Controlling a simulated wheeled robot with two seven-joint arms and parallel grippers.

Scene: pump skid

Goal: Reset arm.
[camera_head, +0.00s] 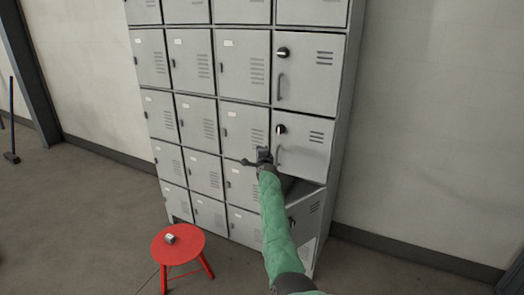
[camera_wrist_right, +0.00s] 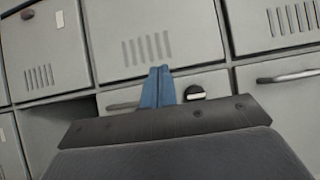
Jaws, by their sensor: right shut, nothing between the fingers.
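My right arm, in a green sleeve, reaches up from the bottom of the head view to the locker bank (camera_head: 232,55). My right gripper (camera_head: 263,157) is in front of the lockers, beside the handle of a right-column door (camera_head: 302,145). In the right wrist view its blue fingers (camera_wrist_right: 157,88) are shut together with nothing between them. They point toward a grey door (camera_wrist_right: 152,38), with a black-and-white knob (camera_wrist_right: 194,92) just to their right. I cannot tell whether the fingertips touch anything. My left gripper is not in view.
A dark opening (camera_head: 298,187) shows below that door, partly hidden by my arm. A red stool (camera_head: 178,245) with a small light box (camera_head: 170,239) on it stands at the lower left. A bare wall (camera_head: 430,130) is at the right.

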